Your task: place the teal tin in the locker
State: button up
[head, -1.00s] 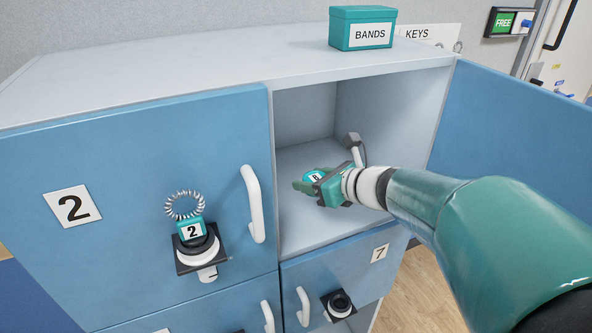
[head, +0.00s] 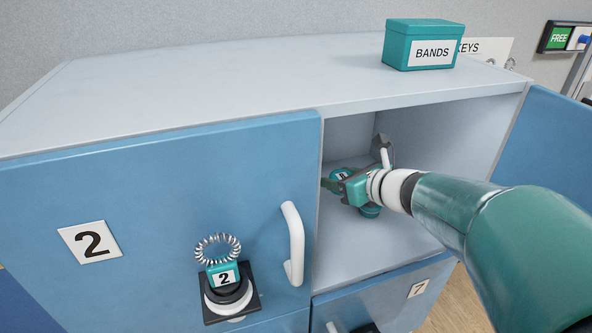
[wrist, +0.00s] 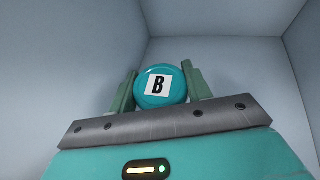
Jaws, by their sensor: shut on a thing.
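The teal tin, round with a white "B" label, shows in the wrist view (wrist: 160,86) between both fingers. In the head view the tin (head: 341,175) is small and partly covered by my gripper (head: 338,184). My gripper is shut on the tin, inside the open locker (head: 350,245), near its left side. The locker is a pale compartment and looks otherwise empty. I cannot tell whether the tin touches the locker floor.
The closed blue door 2 (head: 150,240) with a white handle (head: 294,244) is left of the opening. The open door (head: 550,150) stands at the right. A teal BANDS box (head: 424,46) sits on top. Door 7 (head: 385,295) is below.

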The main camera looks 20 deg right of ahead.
jog(key=w+f, duration=0.2)
jog(key=w, duration=0.1)
jog(key=w+f, duration=0.5)
jog(key=shift+w+a, duration=0.15)
jog(key=shift+w, duration=0.15)
jog(key=shift+w+f, duration=0.15)
jog(key=shift+f, duration=0.85)
jog(key=shift+w+f, duration=0.15)
jog(key=shift+f, duration=0.8)
jog(key=shift+f, duration=0.15)
jog(key=o, duration=1)
jog(key=shift+r, duration=0.25)
jog(key=v, duration=1.2)
jog(key=shift+f, duration=0.1)
